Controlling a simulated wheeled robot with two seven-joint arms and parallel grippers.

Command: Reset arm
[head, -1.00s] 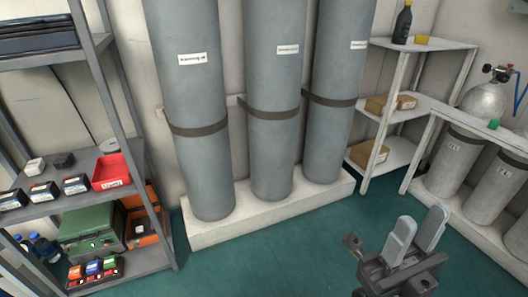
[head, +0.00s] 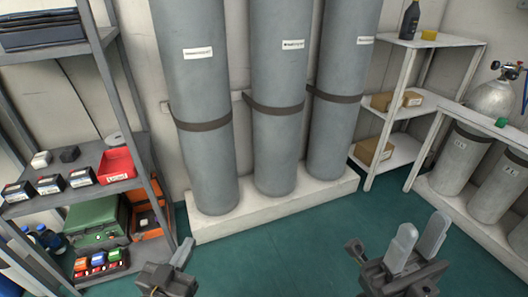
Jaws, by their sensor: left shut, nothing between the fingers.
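My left gripper (head: 183,252) shows at the bottom, left of centre, above the green floor. Its fingers are together with nothing between them. My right gripper (head: 419,238) points upward at the lower right. Its two pale grey fingers stand apart with an empty gap between them, so it is open. Neither gripper touches anything in view.
Three tall grey cylinders (head: 274,110) stand strapped on a white plinth (head: 285,208). A grey shelf unit (head: 150,190) at left holds a red bin (head: 116,165) and a green case (head: 95,222). White shelves (head: 385,155) stand at right. The middle floor (head: 290,258) is clear.

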